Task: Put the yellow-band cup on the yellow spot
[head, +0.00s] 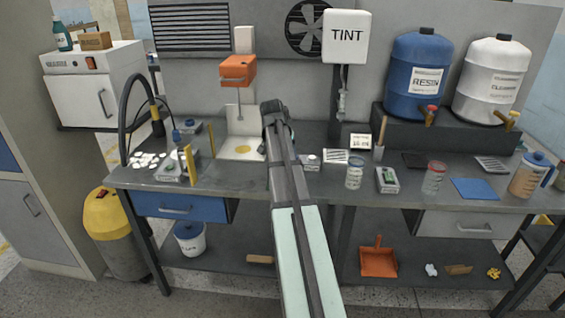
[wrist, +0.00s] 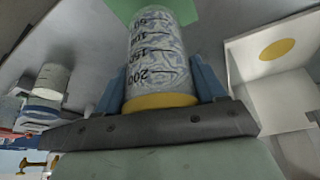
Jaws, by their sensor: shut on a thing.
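The yellow-band cup (wrist: 158,50) is clear with dark volume marks and a yellow band at one end. In the wrist view it sits between the blue fingers of my gripper (wrist: 163,85), which is shut on it. The yellow spot (wrist: 277,49) is on a white stand at the right of that view, apart from the cup. In the head view the yellow spot (head: 242,149) lies on the stand's white base, left of my arm. My arm hides the held cup in the head view.
An orange dispenser head (head: 238,71) hangs above the spot. A blue-band cup (head: 354,175) and a red-band cup (head: 433,179) stand on the grey bench to the right. A device with a yellow post (head: 190,164) stands left of the spot. The TINT box (head: 346,38) rises behind.

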